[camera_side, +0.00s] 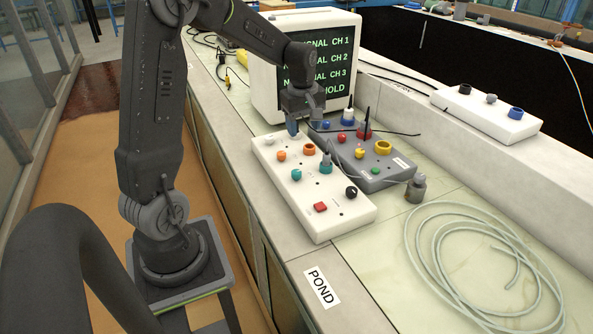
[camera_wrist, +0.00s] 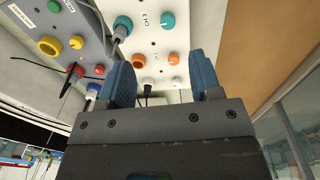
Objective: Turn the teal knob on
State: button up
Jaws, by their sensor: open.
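The teal knob (camera_side: 297,174) is a small round knob on the white control box (camera_side: 338,222), left of a teal ring socket (camera_side: 326,167) with a grey plug in it. In the wrist view the teal knob (camera_wrist: 167,20) is at the top, beyond the orange knob (camera_wrist: 173,58), with the teal socket (camera_wrist: 122,22) to its left. My gripper (camera_side: 297,127) hangs over the far end of the white box, apart from the teal knob. Its blue fingers (camera_wrist: 162,80) are spread with nothing gripped. The knob's pointer is too small to read.
A grey box (camera_side: 375,172) with coloured knobs and plugs stands right of the white box. A monitor (camera_side: 305,65) stands behind my gripper. A cable runs from the teal socket to the right. A coiled hose (camera_side: 480,265) lies at front right. Another white box (camera_side: 487,112) sits on the ledge.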

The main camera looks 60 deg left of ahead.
aim_at(296, 171)
jog(key=a+f+n, duration=0.1)
jog(key=f, duration=0.5)
jog(key=a+f+n, duration=0.1)
jog(key=a+f, duration=0.1)
jog(key=f, duration=0.4)
jog(key=a+f+n, duration=0.1)
jog(key=a+f, duration=0.1)
jog(key=f, duration=0.4)
jog(key=shift+w+g, duration=0.15)
jog(key=shift+g, duration=0.15)
jog(key=c, duration=0.9)
jog(key=shift+c, duration=0.2)
